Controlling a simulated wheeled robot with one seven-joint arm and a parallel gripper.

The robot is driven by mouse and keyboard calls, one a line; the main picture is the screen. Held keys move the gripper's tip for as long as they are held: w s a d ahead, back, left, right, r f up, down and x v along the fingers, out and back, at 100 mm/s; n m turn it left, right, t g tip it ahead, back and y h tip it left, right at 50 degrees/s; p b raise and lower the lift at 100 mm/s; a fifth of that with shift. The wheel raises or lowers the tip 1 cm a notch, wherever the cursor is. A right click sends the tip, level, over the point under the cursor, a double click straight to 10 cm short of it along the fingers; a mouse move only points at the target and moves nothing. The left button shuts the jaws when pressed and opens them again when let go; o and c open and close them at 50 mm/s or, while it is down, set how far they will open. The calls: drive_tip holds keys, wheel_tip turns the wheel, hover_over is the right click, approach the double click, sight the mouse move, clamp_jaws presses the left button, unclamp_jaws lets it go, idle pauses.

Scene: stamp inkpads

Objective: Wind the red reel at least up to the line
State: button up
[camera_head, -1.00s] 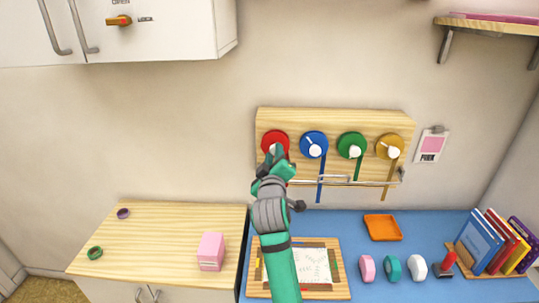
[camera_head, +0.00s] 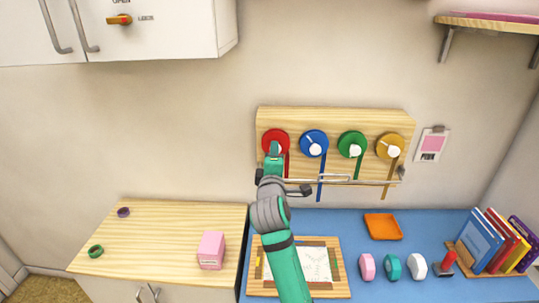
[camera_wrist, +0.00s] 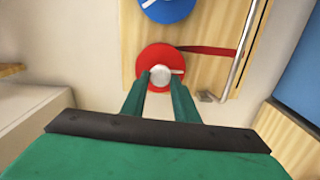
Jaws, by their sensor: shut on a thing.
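The red reel (camera_head: 275,142) is at the left end of the wooden board (camera_head: 333,118) on the wall. In the wrist view the red reel (camera_wrist: 150,58) has a pale round knob (camera_wrist: 160,75) between my fingertips. My gripper (camera_head: 275,149) is shut on this knob; it also shows in the wrist view (camera_wrist: 160,84). A red ribbon (camera_wrist: 208,50) runs from the reel toward the metal bar (camera_wrist: 240,50). In the head view my gripper and arm hide part of the ribbon and its lower end. I cannot tell where it ends against the line.
Blue (camera_head: 314,143), green (camera_head: 351,145) and yellow (camera_head: 390,146) reels sit to the right, with hanging ribbons. A metal rail (camera_head: 335,180) crosses the board's lower edge. Below are a blue desk (camera_head: 350,225), an orange tray (camera_head: 382,227) and a pink box (camera_head: 211,250).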

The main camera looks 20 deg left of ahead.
drive_tip(key=shift+a+f, duration=0.15)
drive_tip(key=shift+a, duration=0.1)
drive_tip(key=o, duration=1.1)
drive_tip(key=shift+c, duration=0.2)
drive_tip(key=shift+d, duration=0.1)
drive_tip(key=shift+s+d, duration=0.1)
drive_tip(key=v, duration=1)
drive_tip(key=shift+s, duration=0.25)
drive_tip(key=shift+w, duration=0.1)
